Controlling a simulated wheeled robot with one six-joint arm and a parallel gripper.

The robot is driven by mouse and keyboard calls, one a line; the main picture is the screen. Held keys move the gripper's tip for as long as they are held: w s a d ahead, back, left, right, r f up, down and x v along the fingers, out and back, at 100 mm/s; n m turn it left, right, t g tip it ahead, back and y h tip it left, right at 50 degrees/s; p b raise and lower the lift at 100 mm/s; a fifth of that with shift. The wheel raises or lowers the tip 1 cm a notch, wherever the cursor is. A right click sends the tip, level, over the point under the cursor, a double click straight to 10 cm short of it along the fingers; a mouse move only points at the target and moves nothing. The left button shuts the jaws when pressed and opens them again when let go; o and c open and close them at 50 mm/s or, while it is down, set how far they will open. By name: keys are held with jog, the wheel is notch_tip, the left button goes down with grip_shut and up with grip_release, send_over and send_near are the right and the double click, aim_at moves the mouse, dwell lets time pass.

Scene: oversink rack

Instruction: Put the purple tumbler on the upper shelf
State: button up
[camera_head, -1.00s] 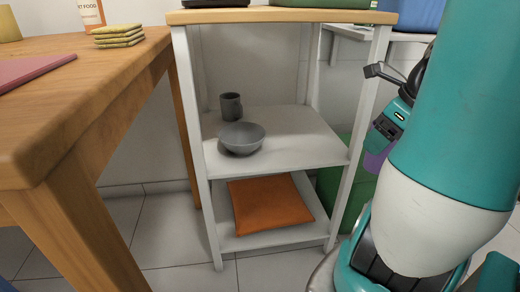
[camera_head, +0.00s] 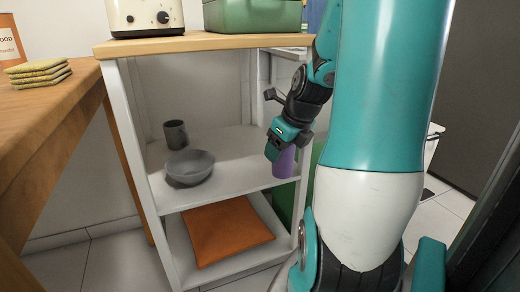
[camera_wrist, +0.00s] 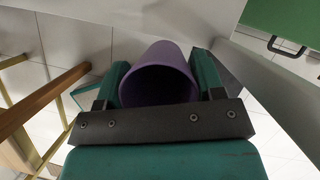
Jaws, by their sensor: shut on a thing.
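The purple tumbler (camera_head: 285,163) is between the fingers of my gripper (camera_head: 277,147), at the right front side of the white shelf unit. In the wrist view the tumbler (camera_wrist: 160,72) sits between both green fingers, with its round mouth toward the camera. My gripper (camera_wrist: 160,88) is shut on it. The upper white shelf (camera_head: 232,160) holds a grey bowl at the front left and a grey cup behind it. The tumbler overlaps this shelf's right front corner in the head view; I cannot tell whether it touches it.
The grey bowl (camera_head: 189,167) and grey cup (camera_head: 175,134) take the shelf's left half; its right half is bare. The lower shelf holds an orange cushion (camera_head: 225,230). The wooden top (camera_head: 200,42) carries a toaster (camera_head: 146,17) and a green box (camera_head: 252,16). A wooden table (camera_head: 45,130) stands left.

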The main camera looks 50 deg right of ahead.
jog(key=w+f+b, duration=0.1)
jog(key=w+b, duration=0.1)
jog(key=w+f+b, duration=0.1)
jog(key=w+b, duration=0.1)
jog(key=w+d+f+b, duration=0.1)
jog(key=w+f+b, duration=0.1)
jog(key=w, duration=0.1)
jog(key=shift+d+b, duration=0.1)
jog(key=shift+b, duration=0.2)
jog(key=shift+r, duration=0.2)
jog(key=shift+f, duration=0.1)
jog(key=o, duration=0.9)
